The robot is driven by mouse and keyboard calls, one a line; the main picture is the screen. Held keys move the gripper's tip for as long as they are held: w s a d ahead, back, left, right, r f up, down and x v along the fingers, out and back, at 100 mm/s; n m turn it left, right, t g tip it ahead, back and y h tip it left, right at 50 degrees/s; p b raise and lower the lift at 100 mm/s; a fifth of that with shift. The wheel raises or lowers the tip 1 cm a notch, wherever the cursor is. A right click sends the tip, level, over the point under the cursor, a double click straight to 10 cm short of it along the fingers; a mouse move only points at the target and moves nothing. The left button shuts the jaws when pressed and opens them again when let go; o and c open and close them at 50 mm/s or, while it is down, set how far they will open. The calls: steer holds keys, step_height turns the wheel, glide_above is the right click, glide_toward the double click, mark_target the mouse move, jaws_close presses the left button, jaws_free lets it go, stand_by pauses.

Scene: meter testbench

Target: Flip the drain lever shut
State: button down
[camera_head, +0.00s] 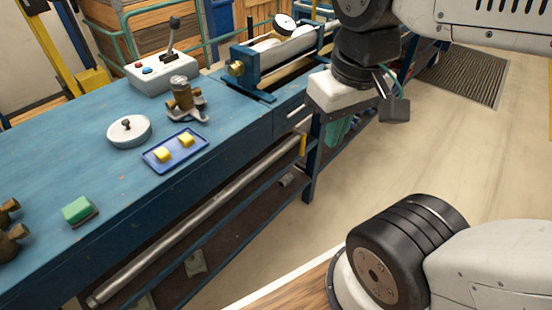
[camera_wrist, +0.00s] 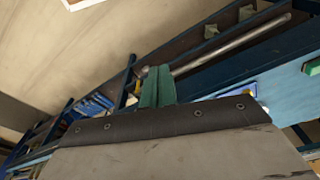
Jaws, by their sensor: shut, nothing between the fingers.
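A slim yellow bar (camera_head: 303,143) hangs upright by the front edge of the blue bench (camera_head: 60,140), next to a blue leg. It may be the drain lever, but I cannot tell for certain. My gripper (camera_head: 337,133) is just right of it in the head view, pointing down beside the bench, partly hidden behind the wrist parts. In the wrist view the green fingers of my gripper (camera_wrist: 158,72) are together and empty. They appear apart from the bench; I cannot make out the lever clearly there.
On the bench stand a control box (camera_head: 160,72) with a joystick, a brass valve (camera_head: 182,92), a round lidded dish (camera_head: 129,133), a blue tray (camera_head: 150,163) with yellow blocks and a green block (camera_head: 77,208). A long pipe (camera_head: 190,230) lies underneath. Floor (camera_head: 290,240) at right is clear.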

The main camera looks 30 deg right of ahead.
stand_by(0.3)
steer(key=w+d+f+n+g+h, duration=0.25)
steer(key=w+f+n+h, duration=0.2)
steer(key=f, duration=0.35)
steer(key=w+d+f+n+g+h, duration=0.1)
steer(key=w+d+f+n+h, duration=0.4)
steer(key=f, duration=0.4)
steer(key=w+d+f+n+g+h, duration=0.2)
steer(key=w+f+n+h, duration=0.1)
steer(key=w+f, duration=0.4)
steer(key=w+a+f+n+t, duration=0.1)
steer(key=w+f+n+t, duration=0.4)
steer(key=f, duration=0.4)
steer(key=w+a+f+n+t, duration=0.2)
steer(key=w+f+n+t, duration=0.4)
steer(key=f, duration=0.3)
steer(key=shift+w+n, duration=0.35)
steer(key=shift+w, duration=0.15)
steer(key=shift+t, duration=0.35)
